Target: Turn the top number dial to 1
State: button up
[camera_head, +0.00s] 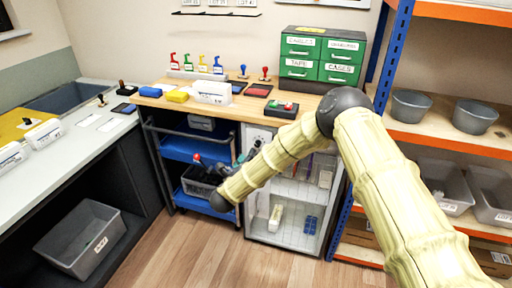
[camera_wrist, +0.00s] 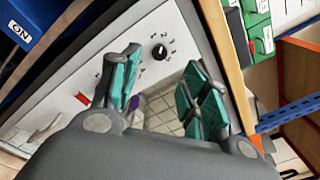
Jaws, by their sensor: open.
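The top number dial is a round black knob (camera_wrist: 159,51) with a light mark, ringed by small printed marks on a white panel (camera_wrist: 185,32). The marks are too small to read, and I cannot tell which number it points to. My gripper (camera_wrist: 162,73) has teal fingers spread apart, with nothing between them. In the wrist view the dial shows between and just beyond the fingertips, apart from them. In the head view my gripper (camera_head: 247,157) is in front of the white cabinet (camera_head: 257,134) under the bench; my arm partly covers it, and the dial is not visible there.
A red control (camera_wrist: 82,99) sits on the panel, left of the fingers. The wooden bench (camera_head: 225,109) overhangs the cabinet. A blue cart (camera_head: 182,148) with a grey bin stands to the left, and a shelf rack (camera_head: 405,131) to the right. Floor in front is clear.

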aim_at(257, 145)
jog(key=p+x, duration=0.1)
jog(key=x, duration=0.8)
grip_shut()
